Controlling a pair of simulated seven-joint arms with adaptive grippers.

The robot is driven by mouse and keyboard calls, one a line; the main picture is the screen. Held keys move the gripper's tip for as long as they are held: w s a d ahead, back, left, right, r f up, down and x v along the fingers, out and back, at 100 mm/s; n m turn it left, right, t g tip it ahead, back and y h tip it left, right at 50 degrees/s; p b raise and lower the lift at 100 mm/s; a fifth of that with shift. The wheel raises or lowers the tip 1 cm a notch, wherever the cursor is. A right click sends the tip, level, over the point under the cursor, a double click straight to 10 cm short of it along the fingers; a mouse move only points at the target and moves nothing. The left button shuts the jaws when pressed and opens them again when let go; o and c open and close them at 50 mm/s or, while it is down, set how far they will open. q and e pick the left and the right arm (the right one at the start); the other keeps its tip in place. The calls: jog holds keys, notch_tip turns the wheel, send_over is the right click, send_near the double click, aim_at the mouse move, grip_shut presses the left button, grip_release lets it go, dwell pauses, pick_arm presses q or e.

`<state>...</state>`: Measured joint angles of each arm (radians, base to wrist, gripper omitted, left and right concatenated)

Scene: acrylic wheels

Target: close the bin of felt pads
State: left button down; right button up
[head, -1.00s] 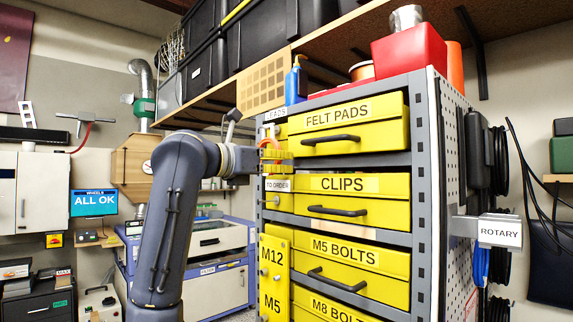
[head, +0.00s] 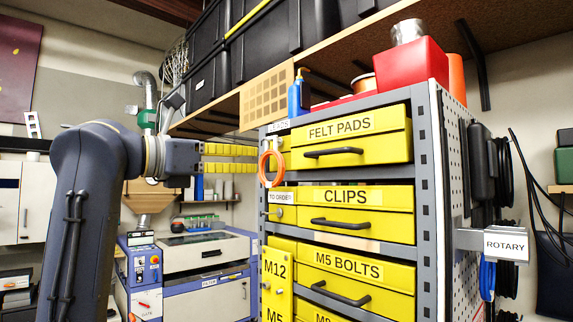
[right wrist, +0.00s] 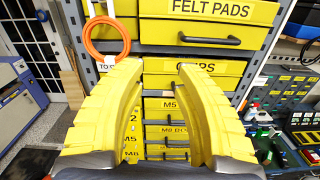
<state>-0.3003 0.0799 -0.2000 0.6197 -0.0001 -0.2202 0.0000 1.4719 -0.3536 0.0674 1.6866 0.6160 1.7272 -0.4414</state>
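The yellow felt pads bin (head: 345,150), with a dark bar handle (head: 333,152), is in the top row of the grey cabinet (head: 424,200). In the right wrist view the bin (right wrist: 160,30) is at the top and seems to stand out past the clips bin (right wrist: 200,66); how far is unclear. My right gripper (head: 257,158) has yellow fingers and is left of the bin in the head view, touching nothing visible. The right wrist view shows its fingers (right wrist: 188,115) wide apart with nothing between them. My left gripper is out of view.
An orange ring (head: 264,170) hangs at the cabinet's left. Several labelled yellow bins, such as M5 bolts (head: 350,290), fill the rows below. A rotary sign (head: 506,246) juts from the right side. A red box (head: 408,64) and blue bottle (head: 298,95) stand on top.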

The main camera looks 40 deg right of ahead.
jog(key=s+a+r+m, duration=0.3)
jog(key=s+m, duration=0.2)
jog(key=s, duration=0.1)
jog(key=m, duration=1.2)
send_near(323, 152)
jog(key=d, duration=1)
jog(key=shift+s+d+r, duration=0.2)
jog(key=shift+s+d, duration=0.1)
jog(key=shift+s, duration=0.1)
jog(key=shift+c, duration=0.2)
grip_shut()
